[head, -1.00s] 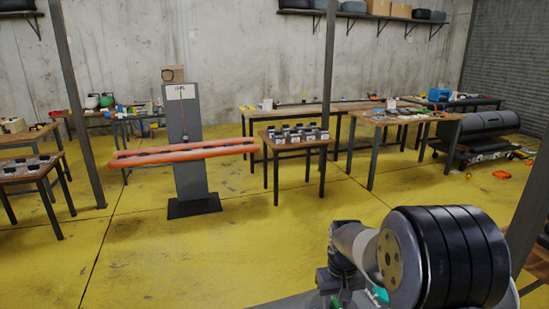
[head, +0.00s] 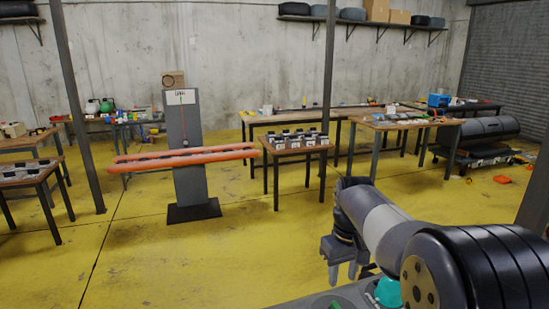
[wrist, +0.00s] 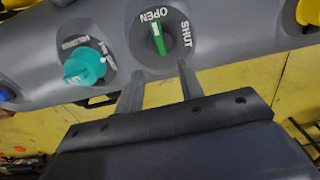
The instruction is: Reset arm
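My gripper (head: 342,278) hangs at the lower right of the head view, fingers pointing down above a grey rounded surface (head: 310,300). In the wrist view the two fingers of my gripper (wrist: 157,78) stand apart with nothing between them. Beyond the fingertips on the grey surface are a green knob (wrist: 158,40) between the marks OPEN and SHUT, and a teal knob (wrist: 85,66) to its left. The green knob's white-ended pointer is on the OPEN side. The teal knob also shows in the head view (head: 388,292). I cannot tell whether the fingers touch the surface.
A grey stand (head: 188,150) with an orange tube (head: 230,152) across it stands on the yellow floor. A small table (head: 285,149) with several small devices is to its right. Workbenches line the wall. A dark post (head: 535,195) is at the right. Floor ahead is clear.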

